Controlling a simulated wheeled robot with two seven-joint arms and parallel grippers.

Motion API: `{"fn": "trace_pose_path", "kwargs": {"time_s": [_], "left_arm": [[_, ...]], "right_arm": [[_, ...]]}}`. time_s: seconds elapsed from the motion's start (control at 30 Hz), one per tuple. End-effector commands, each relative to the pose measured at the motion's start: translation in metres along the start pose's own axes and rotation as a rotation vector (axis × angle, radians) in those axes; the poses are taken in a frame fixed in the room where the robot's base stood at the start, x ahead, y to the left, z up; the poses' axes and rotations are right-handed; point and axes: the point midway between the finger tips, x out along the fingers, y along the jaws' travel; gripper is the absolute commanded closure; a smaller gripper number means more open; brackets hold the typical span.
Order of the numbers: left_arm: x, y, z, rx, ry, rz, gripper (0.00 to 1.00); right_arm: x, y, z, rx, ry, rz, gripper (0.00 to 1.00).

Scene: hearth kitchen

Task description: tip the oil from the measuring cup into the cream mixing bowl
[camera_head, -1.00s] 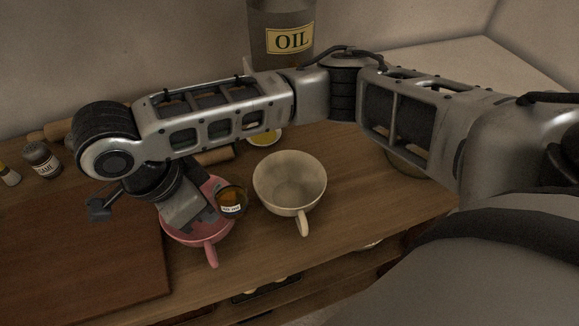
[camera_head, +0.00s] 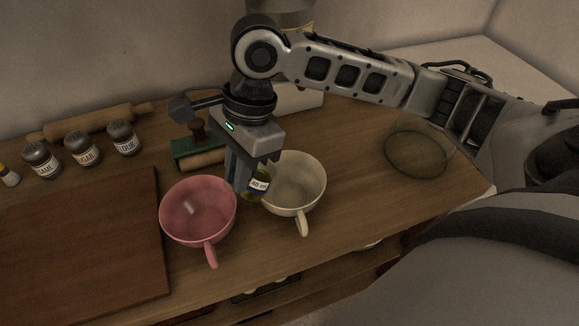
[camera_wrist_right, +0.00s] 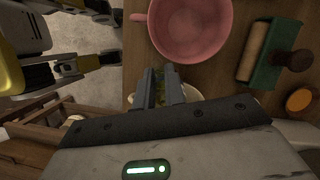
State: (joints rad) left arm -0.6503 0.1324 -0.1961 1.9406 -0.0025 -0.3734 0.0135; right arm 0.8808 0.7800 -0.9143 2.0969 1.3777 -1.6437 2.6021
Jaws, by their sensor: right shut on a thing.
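The measuring cup (camera_head: 259,185) is a small clear glass with a white ml label and dark yellow oil in it. My right gripper (camera_head: 244,182) is shut on it and hides its left side. The cup overlaps the left rim of the cream mixing bowl (camera_head: 302,181) in the head view; I cannot tell its height above the rim. It looks roughly upright, and no stream of oil shows. In the right wrist view the cup (camera_wrist_right: 159,96) shows between the fingers, and only a sliver of the cream bowl (camera_wrist_right: 190,93) shows behind them.
A pink bowl (camera_head: 198,211) stands left of the cream bowl. A green-based tool (camera_head: 187,156), spice jars (camera_head: 82,148) and a rolling pin (camera_head: 92,122) lie behind. A brown board (camera_head: 80,240) is at left. A glass bowl (camera_head: 418,150) stands at right, with bare wood between.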

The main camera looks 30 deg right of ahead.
Motion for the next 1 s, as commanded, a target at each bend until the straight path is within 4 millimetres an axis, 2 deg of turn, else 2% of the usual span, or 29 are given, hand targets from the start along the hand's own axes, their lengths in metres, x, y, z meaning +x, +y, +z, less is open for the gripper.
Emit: {"fn": "trace_pose_path", "kwargs": {"time_s": [0.3, 1.0], "left_arm": [[0.0, 0.0, -0.001, 0.0, 0.001, 0.0, 0.64], [0.0, 0.001, -0.001, 0.001, 0.001, 0.002, 0.64]], "right_arm": [[-0.013, 0.0, -0.01, 0.004, -0.165, 0.0, 1.0], [-0.01, 0.0, -0.018, 0.002, -0.299, 0.0, 1.0]]}}
